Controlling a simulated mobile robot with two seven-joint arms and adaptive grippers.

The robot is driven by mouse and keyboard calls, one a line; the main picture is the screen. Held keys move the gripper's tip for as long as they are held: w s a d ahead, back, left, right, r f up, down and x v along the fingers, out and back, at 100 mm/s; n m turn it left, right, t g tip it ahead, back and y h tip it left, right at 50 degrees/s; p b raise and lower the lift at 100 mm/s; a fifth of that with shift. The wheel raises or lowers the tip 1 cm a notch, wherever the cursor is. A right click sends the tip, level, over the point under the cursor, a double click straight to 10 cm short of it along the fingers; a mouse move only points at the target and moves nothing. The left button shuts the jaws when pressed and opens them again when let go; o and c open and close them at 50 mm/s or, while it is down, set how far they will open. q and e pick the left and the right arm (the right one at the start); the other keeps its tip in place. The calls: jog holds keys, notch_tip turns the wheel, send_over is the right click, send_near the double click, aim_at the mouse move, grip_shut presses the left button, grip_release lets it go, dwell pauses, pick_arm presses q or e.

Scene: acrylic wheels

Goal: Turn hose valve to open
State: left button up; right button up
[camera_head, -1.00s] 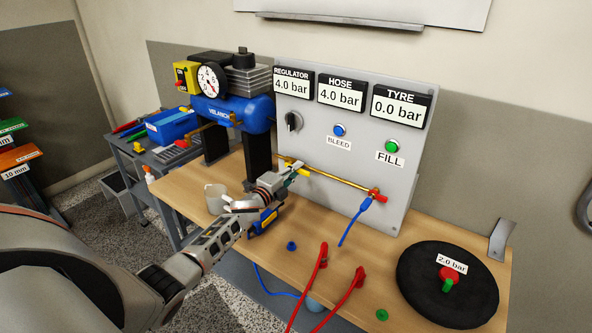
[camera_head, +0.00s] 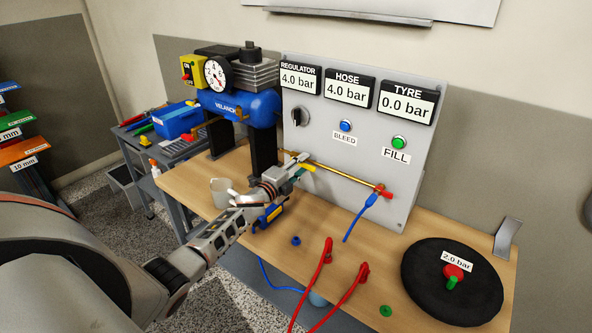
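A brass pipe (camera_head: 345,174) runs along the lower part of the grey panel, ending at a red fitting (camera_head: 384,192) with a blue hose (camera_head: 358,217) hanging from it. A small yellow lever (camera_head: 308,167), apparently the hose valve handle, is at the pipe's left end. My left gripper (camera_head: 297,164) is right at this lever, its fingertips overlapping the valve area. I cannot tell whether the fingers touch or grip the lever. The gripper hides part of the valve. The HOSE display (camera_head: 347,90) reads 4.0 bar. My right gripper is not in view.
The REGULATOR display (camera_head: 298,79) reads 4.0 bar and the TYRE display (camera_head: 407,102) 0.0 bar. A blue compressor (camera_head: 236,105) stands left of the panel. A mug (camera_head: 220,192) is close to my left arm. A black tyre (camera_head: 425,288) lies at the bench's right.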

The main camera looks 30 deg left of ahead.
pick_arm(q)
jog(key=s+a, duration=0.1)
jog(key=s, duration=1.1)
jog(key=s+d+f+n+g+y, duration=0.1)
jog(key=s+d+f+n, duration=0.1)
jog(key=s, duration=0.2)
jog(key=s+d+f+n+g+y, duration=0.2)
jog(key=s+n, duration=0.1)
jog(key=s, duration=0.2)
jog(key=s+d+f+n+g+y, duration=0.1)
jog(key=s+d+f+n+y, duration=0.1)
jog(key=s, duration=0.3)
jog(key=shift+n+g, duration=0.3)
jog(key=shift+n, duration=0.1)
jog(key=s+d+f+n+g, duration=0.1)
jog(key=s+d+n+g, duration=0.15)
jog(key=s, duration=0.75)
jog(key=s+d+n+g, duration=0.1)
jog(key=s+g, duration=0.3)
jog(key=s, duration=0.5)
jog(key=w+d+f+n+t+h, duration=0.1)
jog(key=d+f+n+t+h, duration=0.2)
jog(key=d+f, duration=1.1)
jog(key=shift+w+d+t+h, duration=0.4)
jog(key=shift+d+h, duration=0.8)
jog(key=shift+h, duration=0.6)
